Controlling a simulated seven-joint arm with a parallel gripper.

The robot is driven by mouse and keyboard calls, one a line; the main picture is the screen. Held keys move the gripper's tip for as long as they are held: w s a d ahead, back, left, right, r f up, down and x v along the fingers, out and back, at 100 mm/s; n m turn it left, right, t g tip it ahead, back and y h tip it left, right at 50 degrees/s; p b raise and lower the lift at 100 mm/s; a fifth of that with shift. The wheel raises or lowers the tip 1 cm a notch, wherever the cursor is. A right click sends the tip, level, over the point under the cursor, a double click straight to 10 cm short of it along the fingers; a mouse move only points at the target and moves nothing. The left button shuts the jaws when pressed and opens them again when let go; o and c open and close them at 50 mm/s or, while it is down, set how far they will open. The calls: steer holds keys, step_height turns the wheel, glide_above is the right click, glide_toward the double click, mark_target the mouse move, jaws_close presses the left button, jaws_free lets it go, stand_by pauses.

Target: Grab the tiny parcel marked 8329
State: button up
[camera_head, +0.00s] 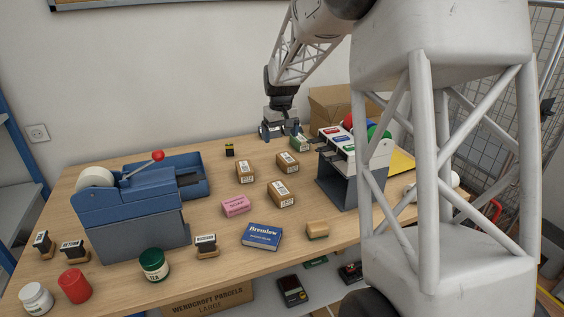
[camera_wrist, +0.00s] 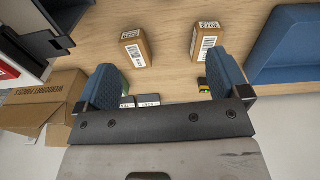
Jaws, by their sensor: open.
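Three small brown parcels with white labels lie on the counter in the head view: one at the back (camera_head: 288,161), one to its left (camera_head: 245,172), one nearer (camera_head: 281,194). In the wrist view, two parcels stand beyond the fingers, a left one (camera_wrist: 136,50) and a right one (camera_wrist: 208,44). My gripper (camera_head: 281,134) is open above the counter's back edge, behind these parcels. In the wrist view, my gripper (camera_wrist: 162,75) has its blue fingers wide apart, holding nothing.
A small green-and-white item (camera_head: 299,143) lies close by my gripper's right finger. A yellow-black item (camera_head: 229,150) stands left of it. A grey rack with coloured tops (camera_head: 338,185) and a cardboard box (camera_head: 330,105) are at right; a blue tape machine (camera_head: 130,215) is at left.

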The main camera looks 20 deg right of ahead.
glide_above(287, 158)
steer(key=shift+g, duration=0.3)
steer(key=f, duration=1.1)
steer(key=shift+w+d+f, duration=0.1)
steer(key=shift+d+f, duration=0.15)
steer(key=shift+d, duration=0.05)
steer(key=shift+f, duration=1.3)
steer(key=shift+a+f, duration=0.2)
steer(key=shift+f, duration=2.35)
steer(key=c, duration=1.2)
